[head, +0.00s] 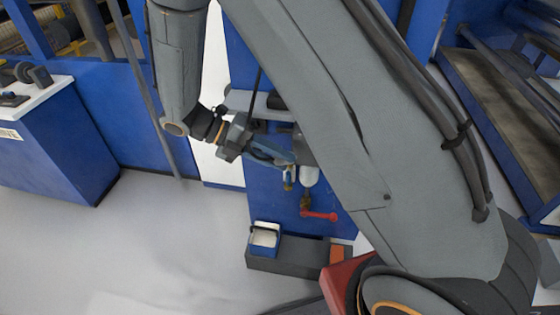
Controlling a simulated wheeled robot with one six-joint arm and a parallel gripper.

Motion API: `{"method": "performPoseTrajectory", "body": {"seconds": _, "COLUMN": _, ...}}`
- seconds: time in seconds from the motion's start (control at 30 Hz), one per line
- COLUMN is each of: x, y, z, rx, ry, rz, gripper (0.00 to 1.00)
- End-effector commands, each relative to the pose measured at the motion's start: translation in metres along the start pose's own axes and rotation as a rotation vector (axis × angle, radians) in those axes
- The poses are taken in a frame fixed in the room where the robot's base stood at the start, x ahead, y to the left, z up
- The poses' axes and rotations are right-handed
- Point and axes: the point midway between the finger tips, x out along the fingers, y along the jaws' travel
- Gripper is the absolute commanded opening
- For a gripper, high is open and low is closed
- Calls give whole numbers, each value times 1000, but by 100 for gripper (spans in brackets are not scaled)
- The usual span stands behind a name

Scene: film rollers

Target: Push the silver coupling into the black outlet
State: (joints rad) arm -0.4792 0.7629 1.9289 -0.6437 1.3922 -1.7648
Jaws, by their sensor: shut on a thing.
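My gripper (284,160) reaches in from the left at the front of the blue machine panel, with its fingers pointing right. It is shut on a small, pale metallic piece (289,175) that shows just below the fingertips, apparently the silver coupling. The piece is too small to see its shape or its hold clearly. A light grey, rounded cylinder (309,175) hangs just right of it, partly behind my arm. I cannot tell whether the two touch. I cannot make out the black outlet; it may be hidden by my gripper or arm.
A brass valve with a red lever (320,215) sits below the fingertips. A dark low box (287,262) with a blue-and-white container (265,238) stands on the floor beneath. A blue cabinet (55,140) is at left. Pale floor between them is clear.

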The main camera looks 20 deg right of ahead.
Motion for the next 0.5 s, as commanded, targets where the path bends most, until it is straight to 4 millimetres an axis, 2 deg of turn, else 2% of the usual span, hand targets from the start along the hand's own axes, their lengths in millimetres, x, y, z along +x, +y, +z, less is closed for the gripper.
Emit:
{"method": "performPoseTrajectory", "body": {"seconds": 0.1, "x": -8, "y": 22, "z": 15, "rx": -53, "ry": -234, "rz": -61, "gripper": 0}}
{"method": "performPoseTrajectory", "body": {"seconds": 0.3, "x": -32, "y": 63, "z": 40, "rx": -97, "ry": -589, "rz": -106, "gripper": 0}}
{"method": "performPoseTrajectory", "body": {"seconds": 0.5, "x": -56, "y": 96, "z": 50, "rx": -114, "ry": -813, "rz": -107, "gripper": 0}}
